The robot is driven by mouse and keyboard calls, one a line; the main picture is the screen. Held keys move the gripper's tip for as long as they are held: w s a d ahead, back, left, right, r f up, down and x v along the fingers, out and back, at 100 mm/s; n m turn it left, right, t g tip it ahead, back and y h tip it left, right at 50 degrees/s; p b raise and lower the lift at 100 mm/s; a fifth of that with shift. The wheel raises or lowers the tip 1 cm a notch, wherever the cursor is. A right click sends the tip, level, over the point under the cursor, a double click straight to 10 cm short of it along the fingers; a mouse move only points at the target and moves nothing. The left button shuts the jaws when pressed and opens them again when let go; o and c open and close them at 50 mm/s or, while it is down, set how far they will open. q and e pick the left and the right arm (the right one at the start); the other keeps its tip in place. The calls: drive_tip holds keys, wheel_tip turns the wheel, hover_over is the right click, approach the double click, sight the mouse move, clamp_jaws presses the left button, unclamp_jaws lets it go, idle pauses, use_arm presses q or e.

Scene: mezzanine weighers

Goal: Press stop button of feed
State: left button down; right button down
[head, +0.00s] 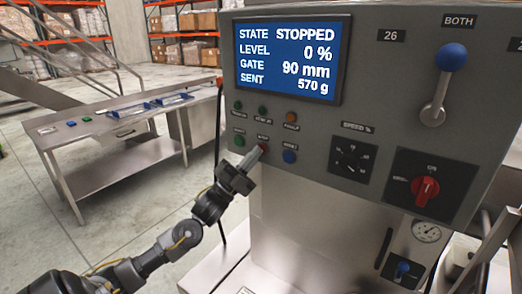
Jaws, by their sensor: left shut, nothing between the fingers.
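The grey control panel (395,80) fills the right half of the head view. Its screen (290,60) reads STATE STOPPED, LEVEL 0 %, GATE 90 mm, SENT 570 g. My left gripper (257,158) is shut and empty, with its fingertips at the red button (264,148) in the lower button row. The tips partly hide that button, and I cannot tell whether they touch it or how far it is pressed. A green button (239,141) is to its left and a blue button (289,157) to its right. My right gripper is not in view.
Above are two green lamps or buttons and an orange one (292,117). A speed dial (351,157), a red rotary switch (425,190) and a blue-knobbed lever (451,58) are further right. A steel table (110,170) with blue trays stands at left.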

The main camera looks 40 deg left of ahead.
use_arm(q)
drive_tip(key=shift+s, duration=0.75)
drive_tip(key=s+p, duration=0.1)
drive_tip(key=s, duration=0.4)
idle(0.9)
